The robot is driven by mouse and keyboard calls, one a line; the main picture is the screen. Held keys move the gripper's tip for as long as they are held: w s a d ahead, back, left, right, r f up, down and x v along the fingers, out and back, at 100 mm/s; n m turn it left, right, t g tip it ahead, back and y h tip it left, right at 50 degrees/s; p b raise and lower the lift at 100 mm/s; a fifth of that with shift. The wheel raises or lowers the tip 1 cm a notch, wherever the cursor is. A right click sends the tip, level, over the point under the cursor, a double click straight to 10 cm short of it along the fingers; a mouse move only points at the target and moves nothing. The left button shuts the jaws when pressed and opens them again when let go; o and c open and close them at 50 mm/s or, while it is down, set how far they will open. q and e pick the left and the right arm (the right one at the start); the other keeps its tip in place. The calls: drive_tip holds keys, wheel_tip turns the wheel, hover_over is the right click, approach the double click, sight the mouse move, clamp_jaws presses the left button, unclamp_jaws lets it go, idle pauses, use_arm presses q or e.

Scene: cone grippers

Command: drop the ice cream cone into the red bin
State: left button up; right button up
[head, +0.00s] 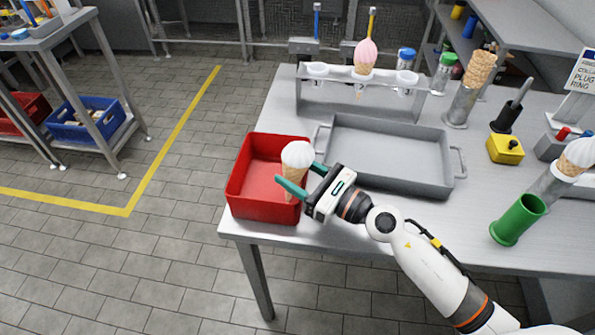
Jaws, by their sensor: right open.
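An ice cream cone (297,157) with a white scoop stands upright at the right side of the red bin (262,205). My right gripper (297,174) is open, with its teal fingers on either side of the cone. I cannot tell whether the cone touches a finger or rests on the bin's floor. The bin is otherwise empty where I see into it, and it sits at the table's left front corner.
A grey tray (390,127) lies right of the bin. Behind it a rack (345,103) holds a pink cone (365,56). A green cup (518,220), a yellow box (505,149) and another white-topped cone (574,159) stand at the right.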

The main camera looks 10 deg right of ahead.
sight(303, 174)
drive_tip(key=shift+s+a+f, duration=0.1)
drive_tip(key=shift+a, duration=0.05)
drive_tip(key=shift+r+p, duration=0.45)
drive_tip(key=shift+p, duration=0.15)
drive_tip(key=b+v, duration=0.3)
drive_tip(key=v, duration=0.3)
drive_tip(key=shift+s+d+f, duration=0.15)
drive_tip(key=shift+d, duration=0.15)
drive_tip(key=shift+s+d+r, duration=0.25)
drive_tip(key=shift+s+d, duration=0.05)
